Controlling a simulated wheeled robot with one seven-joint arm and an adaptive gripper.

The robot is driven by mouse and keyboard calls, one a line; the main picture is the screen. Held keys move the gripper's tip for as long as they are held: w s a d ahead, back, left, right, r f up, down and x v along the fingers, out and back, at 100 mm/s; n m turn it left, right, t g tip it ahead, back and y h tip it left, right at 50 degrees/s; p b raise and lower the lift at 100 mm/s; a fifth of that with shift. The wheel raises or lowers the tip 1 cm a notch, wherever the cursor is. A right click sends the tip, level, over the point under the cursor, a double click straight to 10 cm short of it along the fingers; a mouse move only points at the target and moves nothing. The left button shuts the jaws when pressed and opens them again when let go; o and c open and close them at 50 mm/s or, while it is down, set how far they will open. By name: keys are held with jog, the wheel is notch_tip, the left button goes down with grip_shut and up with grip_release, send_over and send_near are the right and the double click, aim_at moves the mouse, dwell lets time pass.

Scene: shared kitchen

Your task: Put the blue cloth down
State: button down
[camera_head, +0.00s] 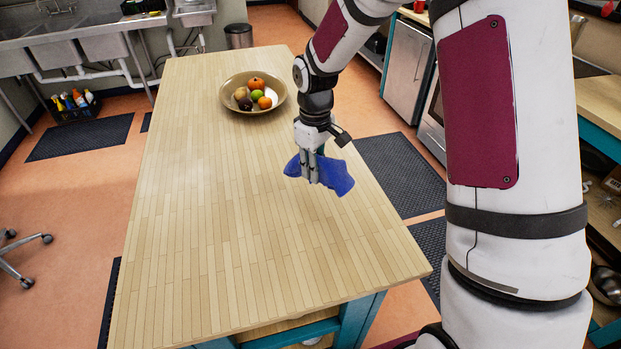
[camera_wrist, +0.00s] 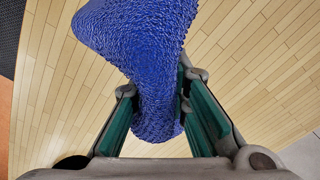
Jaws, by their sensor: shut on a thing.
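The blue cloth (camera_head: 335,178) is bunched in my gripper (camera_head: 311,178) over the right side of the wooden table (camera_head: 190,215). Parts of it stick out on both sides of the fingers. In the wrist view the cloth (camera_wrist: 135,45) is rough-textured and passes between the two green finger pads of my gripper (camera_wrist: 160,105). The gripper is shut on it. The table's planks show behind the cloth in the wrist view. I cannot tell whether the cloth's lower edge touches the table.
A bowl of fruit (camera_head: 253,93) stands on the table's far part, beyond my gripper. The table's middle, left and near parts are bare. Dark mats (camera_head: 400,172) lie on the floor to the right. Steel sinks (camera_head: 105,47) are at the far left.

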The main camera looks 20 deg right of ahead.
jog(key=shift+w+d+f+p, duration=0.25)
jog(key=shift+w+f, duration=0.5)
jog(key=shift+w, duration=0.95)
jog(key=shift+w+d+f+p, duration=0.1)
jog(key=shift+w+d+f, duration=0.2)
jog(key=shift+w+f, duration=0.9)
jog(key=shift+w+d+f+p, duration=0.2)
jog(key=shift+w+d+f, duration=0.1)
jog(key=shift+w, duration=1.85)
jog(key=c, duration=0.8)
grip_release()
jog(key=shift+r, duration=0.15)
jog(key=shift+r, duration=5.85)
